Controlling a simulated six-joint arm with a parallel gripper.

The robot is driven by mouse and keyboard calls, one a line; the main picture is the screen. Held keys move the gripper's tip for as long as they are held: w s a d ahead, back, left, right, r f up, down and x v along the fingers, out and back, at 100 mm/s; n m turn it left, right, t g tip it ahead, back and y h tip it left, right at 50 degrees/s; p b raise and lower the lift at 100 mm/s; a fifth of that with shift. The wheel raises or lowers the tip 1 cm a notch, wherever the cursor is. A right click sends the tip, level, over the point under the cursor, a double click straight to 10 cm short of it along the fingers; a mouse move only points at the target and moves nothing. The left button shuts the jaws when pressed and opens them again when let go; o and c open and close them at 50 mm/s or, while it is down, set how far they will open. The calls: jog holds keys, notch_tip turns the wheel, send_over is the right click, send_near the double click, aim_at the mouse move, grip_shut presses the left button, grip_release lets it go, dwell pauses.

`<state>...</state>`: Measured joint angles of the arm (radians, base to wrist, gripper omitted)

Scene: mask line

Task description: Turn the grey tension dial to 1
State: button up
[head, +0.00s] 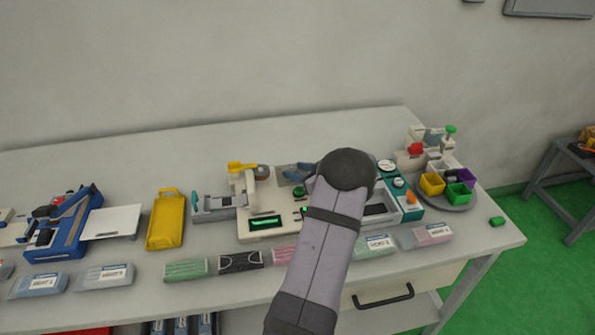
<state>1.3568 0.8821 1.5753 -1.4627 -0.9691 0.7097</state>
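I cannot pick out the grey tension dial for certain, and no setting is readable at this size. A cream machine (247,228) with a lit green display (265,222) stands mid-table. A grey-brown round part (262,172) sits at its upper back, and a small dark round part (298,191) shows on its right side. A teal machine (408,210) with white round dials (387,166) stands to its right. My grey arm link with its black joint crosses in front of both machines and hides part of them. My gripper is not visible.
A blue machine (62,228) and a yellow pack (166,220) stand at left. Several labelled packs (105,277) line the front edge. The table's back strip (130,150) is clear.

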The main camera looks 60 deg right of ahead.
jog(key=c, duration=0.7)
jog(key=shift+o, duration=0.2)
jog(key=shift+d+r+n+y+p, duration=0.2)
jog(key=shift+n+y+p, duration=0.2)
jog(key=shift+p, duration=0.25)
jog(key=shift+f+n, duration=0.1)
jog(key=shift+n, duration=0.2)
jog(key=shift+y, duration=0.4)
jog(key=shift+f, duration=0.1)
jog(key=o, duration=1.1)
jog(key=shift+c, duration=0.2)
jog(key=shift+s, duration=0.1)
jog(key=shift+b+v, duration=0.55)
jog(key=shift+v, duration=3.1)
